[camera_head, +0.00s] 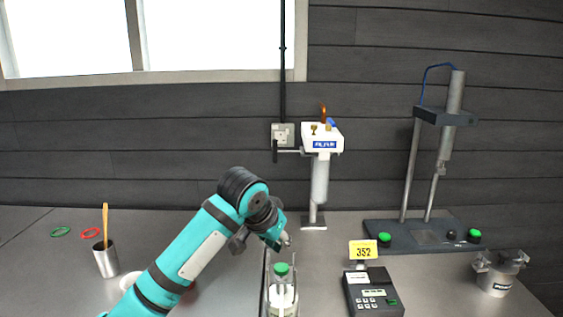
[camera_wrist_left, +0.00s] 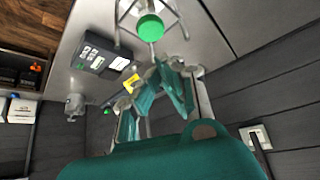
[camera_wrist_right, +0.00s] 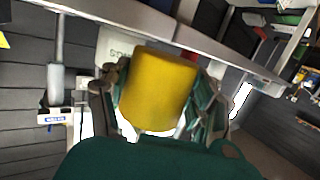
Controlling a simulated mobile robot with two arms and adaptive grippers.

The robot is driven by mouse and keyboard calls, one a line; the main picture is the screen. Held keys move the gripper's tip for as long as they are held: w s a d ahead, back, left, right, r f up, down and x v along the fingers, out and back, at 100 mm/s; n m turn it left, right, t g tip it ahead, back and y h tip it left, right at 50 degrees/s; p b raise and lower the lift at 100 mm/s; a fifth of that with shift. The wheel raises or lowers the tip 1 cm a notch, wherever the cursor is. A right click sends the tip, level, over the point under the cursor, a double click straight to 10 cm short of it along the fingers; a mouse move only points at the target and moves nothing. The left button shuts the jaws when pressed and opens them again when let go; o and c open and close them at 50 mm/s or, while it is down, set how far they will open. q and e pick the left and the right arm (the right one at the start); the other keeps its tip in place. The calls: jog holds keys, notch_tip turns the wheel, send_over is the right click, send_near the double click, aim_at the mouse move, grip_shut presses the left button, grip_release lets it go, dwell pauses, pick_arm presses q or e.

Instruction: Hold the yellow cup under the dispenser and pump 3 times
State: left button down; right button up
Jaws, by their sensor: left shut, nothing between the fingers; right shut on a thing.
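The dispenser with a green pump top (camera_head: 281,269) stands in a wire holder at the front middle of the counter in the head view. Its round green top also shows in the left wrist view (camera_wrist_left: 150,27). My left gripper (camera_head: 284,241) is shut and empty, a little above and behind the green top in the head picture; they look apart. Its fingers show in the left wrist view (camera_wrist_left: 170,68). The yellow cup (camera_wrist_right: 158,92) is in the right wrist view, held between the fingers of my right gripper (camera_wrist_right: 163,75). Neither the cup nor my right gripper shows in the head view.
A stand with green knobs (camera_head: 430,236) and a metal pot (camera_head: 497,275) are further right. A metal cup with a wooden stick (camera_head: 106,260) is at left.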

aim_at(282, 266)
pick_arm(q)
jog(key=shift+f, duration=1.75)
jog(key=shift+f, duration=0.15)
jog(key=shift+f, duration=1.45)
jog(key=shift+r, duration=1.55)
jog(key=shift+f, duration=0.15)
jog(key=shift+f, duration=1.35)
jog(key=shift+r, duration=1.5)
